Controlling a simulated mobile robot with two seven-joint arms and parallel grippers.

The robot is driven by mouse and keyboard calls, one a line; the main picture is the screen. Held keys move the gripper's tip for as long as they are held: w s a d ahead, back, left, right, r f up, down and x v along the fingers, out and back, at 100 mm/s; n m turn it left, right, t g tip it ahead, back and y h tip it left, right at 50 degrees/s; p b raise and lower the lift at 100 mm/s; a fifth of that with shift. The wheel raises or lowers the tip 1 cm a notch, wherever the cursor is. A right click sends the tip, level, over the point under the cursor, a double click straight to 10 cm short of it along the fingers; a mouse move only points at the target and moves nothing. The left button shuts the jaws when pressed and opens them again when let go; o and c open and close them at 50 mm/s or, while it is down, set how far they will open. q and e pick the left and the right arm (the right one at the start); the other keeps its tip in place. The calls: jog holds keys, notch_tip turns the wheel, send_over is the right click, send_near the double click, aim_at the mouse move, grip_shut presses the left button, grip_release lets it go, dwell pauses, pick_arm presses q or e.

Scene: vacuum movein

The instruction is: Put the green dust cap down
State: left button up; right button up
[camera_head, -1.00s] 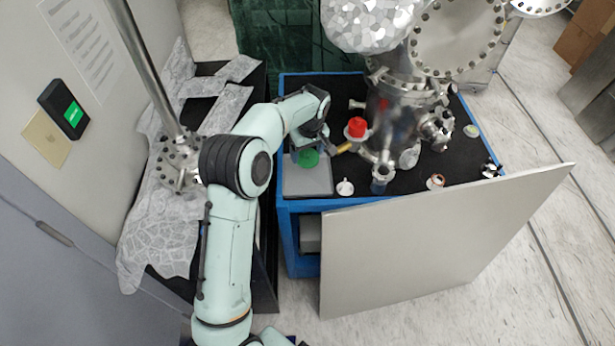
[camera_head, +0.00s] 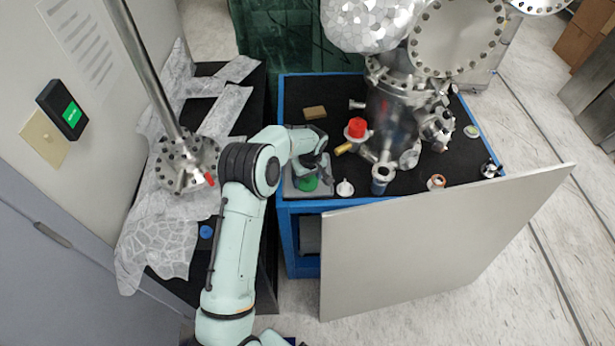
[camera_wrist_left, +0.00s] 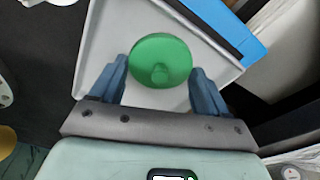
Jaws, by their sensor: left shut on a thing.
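The green dust cap (camera_head: 307,184) is a round disc with a small knob. It is over the front part of the grey tray (camera_head: 290,190), at the cart's front left corner. My left gripper (camera_head: 318,178) is shut on the cap. In the left wrist view the cap (camera_wrist_left: 160,52) sits between the two blue fingers of the gripper (camera_wrist_left: 160,76), with the pale tray (camera_wrist_left: 92,62) beneath it. I cannot tell whether the cap touches the tray. My right gripper is not in view.
The steel vacuum chamber (camera_head: 392,110) stands on the blue-edged cart. A red cap (camera_head: 356,127), a white funnel-like piece (camera_head: 345,188) and a brown block (camera_head: 315,112) are near the tray. A large grey panel (camera_head: 440,245) leans at the cart's front.

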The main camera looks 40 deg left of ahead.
aim_at(310, 186)
pick_arm(q)
jog(key=shift+f, duration=0.2)
jog(key=o, duration=1.1)
notch_tip(310, 186, up, 12)
jog(key=d, duration=0.1)
jog(key=shift+s+d+r, duration=0.2)
jog(key=shift+s+d, duration=0.1)
jog(key=shift+s, duration=0.15)
jog(key=shift+f, duration=0.1)
